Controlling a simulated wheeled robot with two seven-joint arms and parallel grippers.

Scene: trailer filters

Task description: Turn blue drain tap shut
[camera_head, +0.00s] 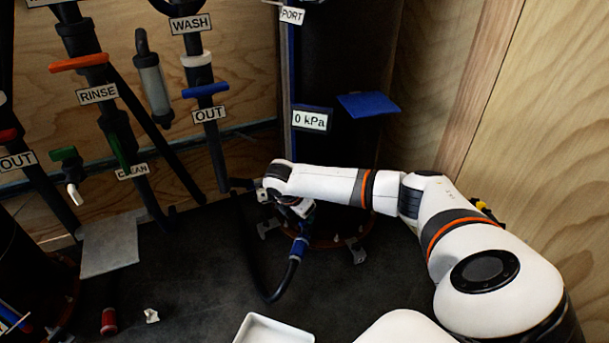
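A blue fitting (300,246) sits low on the dark filter housing (340,75), where a black hose (270,293) joins; it looks like the drain outlet. I cannot make out a separate tap handle there, or whether it is open or shut. My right arm reaches in from the right, and my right gripper (302,213) points down just above the blue fitting. Its fingers are small and dark against the housing base, so contact and opening cannot be told. My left gripper is not in view.
A blue lever (205,89) crosses the OUT pipe. An orange lever (79,63) and green tap (65,154) are at left. A 0 kPa display (310,120) and a blue plate (368,105) are on the housing. A white tray (273,331) lies in front.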

